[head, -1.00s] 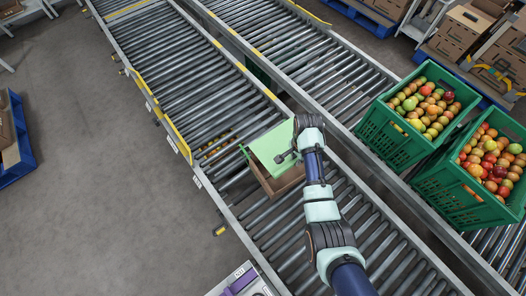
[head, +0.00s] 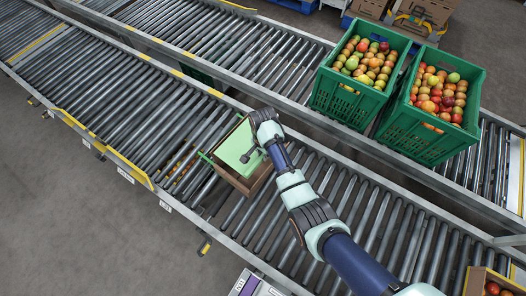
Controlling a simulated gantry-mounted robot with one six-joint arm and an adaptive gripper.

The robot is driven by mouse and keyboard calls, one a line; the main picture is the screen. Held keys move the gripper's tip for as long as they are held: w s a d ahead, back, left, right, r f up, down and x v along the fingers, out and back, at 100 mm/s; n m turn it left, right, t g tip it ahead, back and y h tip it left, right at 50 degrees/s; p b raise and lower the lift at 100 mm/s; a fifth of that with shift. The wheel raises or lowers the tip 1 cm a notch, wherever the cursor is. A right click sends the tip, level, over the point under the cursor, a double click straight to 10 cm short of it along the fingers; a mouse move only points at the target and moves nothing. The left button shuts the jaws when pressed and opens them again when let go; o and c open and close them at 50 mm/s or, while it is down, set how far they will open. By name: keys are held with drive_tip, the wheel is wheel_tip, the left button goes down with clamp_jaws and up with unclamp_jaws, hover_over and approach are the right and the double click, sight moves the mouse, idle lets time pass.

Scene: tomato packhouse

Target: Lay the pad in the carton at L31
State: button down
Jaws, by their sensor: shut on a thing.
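The pad (head: 234,147) is a flat light green sheet at the middle of the head view. My gripper (head: 247,157) is shut on the pad near its right edge; the fingertips are small and partly hidden by my wrist. A brown open carton (head: 236,182) sits on the near roller conveyor under the pad. The pad covers much of the carton's opening, and the carton's far side is hidden. I cannot tell whether the pad touches the carton or hangs above it.
Two green crates (head: 347,110) (head: 426,138) full of tomatoes stand on the far conveyor. A yellow-edged rail with white labels runs along the near conveyor's left side; the labels are too small to read. Another carton with tomatoes (head: 488,284) is at the lower right corner.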

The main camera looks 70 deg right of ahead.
wheel_tip(320, 180, down, 8)
drive_tip(key=b, duration=0.4)
drive_tip(key=shift+r, duration=0.25)
drive_tip(key=c, duration=1)
unclamp_jaws()
drive_tip(key=c, duration=0.3)
drive_tip(key=shift+c, duration=0.2)
drive_tip(key=shift+r, duration=0.1)
wheel_tip(320, 180, up, 10)
drive_tip(key=p, duration=1)
